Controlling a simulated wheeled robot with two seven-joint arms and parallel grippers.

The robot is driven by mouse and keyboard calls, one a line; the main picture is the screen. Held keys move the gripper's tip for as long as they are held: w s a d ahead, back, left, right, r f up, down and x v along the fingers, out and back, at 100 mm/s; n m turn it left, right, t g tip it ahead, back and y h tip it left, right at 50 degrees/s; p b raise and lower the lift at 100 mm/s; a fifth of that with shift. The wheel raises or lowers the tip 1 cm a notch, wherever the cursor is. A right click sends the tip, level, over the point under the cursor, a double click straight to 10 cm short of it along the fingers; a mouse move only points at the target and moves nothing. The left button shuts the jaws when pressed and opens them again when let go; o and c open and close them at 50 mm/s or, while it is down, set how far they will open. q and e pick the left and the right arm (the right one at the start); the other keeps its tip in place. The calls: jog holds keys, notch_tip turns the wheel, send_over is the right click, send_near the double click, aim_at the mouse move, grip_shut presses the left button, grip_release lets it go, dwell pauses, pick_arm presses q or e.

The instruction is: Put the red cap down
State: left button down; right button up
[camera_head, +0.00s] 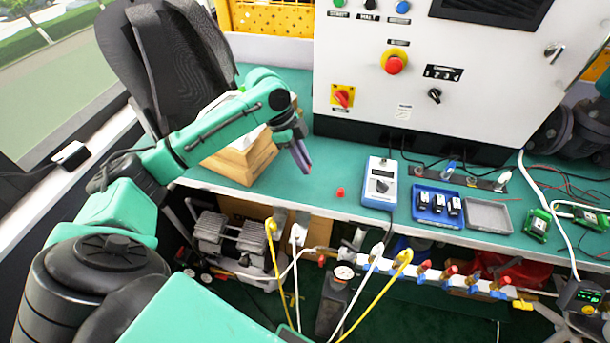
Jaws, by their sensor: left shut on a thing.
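A small red cap (340,192) sits on the green bench top (330,155), left of a blue-and-white handheld meter (380,184). My left gripper (303,166) is above the bench, up and to the left of that cap, with a visible gap between them. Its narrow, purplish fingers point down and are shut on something. What they hold is too small or hidden to make out. My right gripper is not in view.
A cardboard box (240,160) stands behind my left forearm. A white control cabinet (440,75) rises at the back. A blue tray (437,207) and a grey tray (489,215) lie right of the meter. Hoses and valves hang below the front edge.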

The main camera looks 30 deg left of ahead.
aim_at(310, 186)
pick_arm(q)
notch_tip(310, 186, down, 6)
jog(key=shift+s+r, duration=0.1)
jog(key=shift+r, duration=0.15)
jog(key=shift+f, duration=0.15)
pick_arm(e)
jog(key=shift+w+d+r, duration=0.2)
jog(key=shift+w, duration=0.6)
pick_arm(q)
jog(key=c, duration=0.8)
grip_release()
jog(key=shift+c, duration=0.2)
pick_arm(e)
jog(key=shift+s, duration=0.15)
pick_arm(q)
jog(key=v, duration=1.2)
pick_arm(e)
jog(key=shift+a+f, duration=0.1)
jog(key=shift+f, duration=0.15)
